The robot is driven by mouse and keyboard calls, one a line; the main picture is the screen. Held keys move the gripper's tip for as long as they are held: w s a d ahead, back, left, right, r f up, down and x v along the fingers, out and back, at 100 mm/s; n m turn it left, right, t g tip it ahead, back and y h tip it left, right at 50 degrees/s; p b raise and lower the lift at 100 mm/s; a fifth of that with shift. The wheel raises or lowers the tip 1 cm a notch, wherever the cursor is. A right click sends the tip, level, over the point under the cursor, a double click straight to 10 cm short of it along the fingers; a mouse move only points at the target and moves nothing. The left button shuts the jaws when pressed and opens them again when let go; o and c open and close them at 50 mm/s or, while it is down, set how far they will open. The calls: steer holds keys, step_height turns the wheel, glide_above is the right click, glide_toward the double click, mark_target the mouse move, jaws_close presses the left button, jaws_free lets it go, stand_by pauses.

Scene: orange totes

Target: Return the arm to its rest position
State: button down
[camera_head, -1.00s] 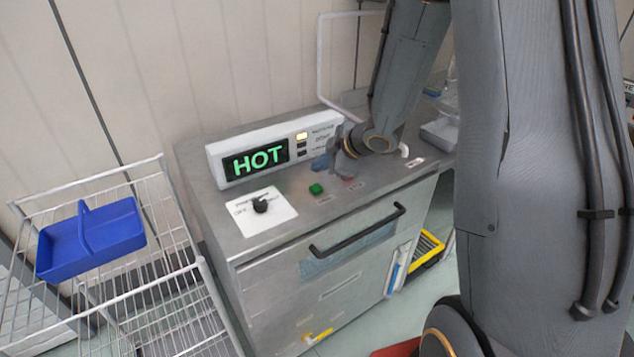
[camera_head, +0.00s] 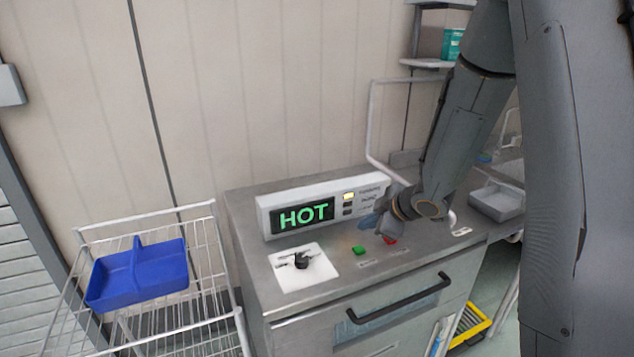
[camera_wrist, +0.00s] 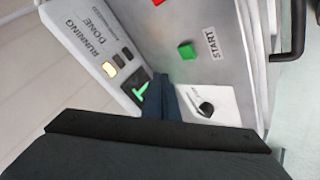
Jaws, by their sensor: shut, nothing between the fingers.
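My arm reaches in from the right in the head view, bent down over the steel machine (camera_head: 285,335). My gripper (camera_head: 372,218) is near the machine top, beside the green button (camera_head: 358,250) and partly in front of the display panel's right end. In the wrist view the dark shut fingers (camera_wrist: 163,92) stand over the machine top with nothing between them. The green button (camera_wrist: 187,51) lies beyond them, marked START. The black knob (camera_head: 302,261) is on a white plate to the left. The display (camera_head: 305,215) reads HOT in green, with a lit yellow lamp beside it.
A white wire rack (camera_head: 215,235) with a blue divided tray (camera_head: 140,274) stands left of the machine. A door handle (camera_head: 400,299) juts from the machine front. A grey tray (camera_head: 497,201) sits at right. A white tube frame (camera_head: 372,120) rises behind the arm.

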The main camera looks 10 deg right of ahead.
steer(key=s+f+m+g+h+b, duration=0.1)
steer(key=s+m+g+h+b, duration=0.1)
steer(key=s+m, duration=0.5)
steer(key=s+a+f+m+g+h+b, duration=0.1)
steer(key=s+m+g+b, duration=0.3)
steer(key=s, duration=1.3)
steer(key=f+m+h, duration=0.1)
steer(key=m, duration=0.2)
steer(key=shift+f+g+b, duration=0.3)
steer(key=shift+a, duration=0.1)
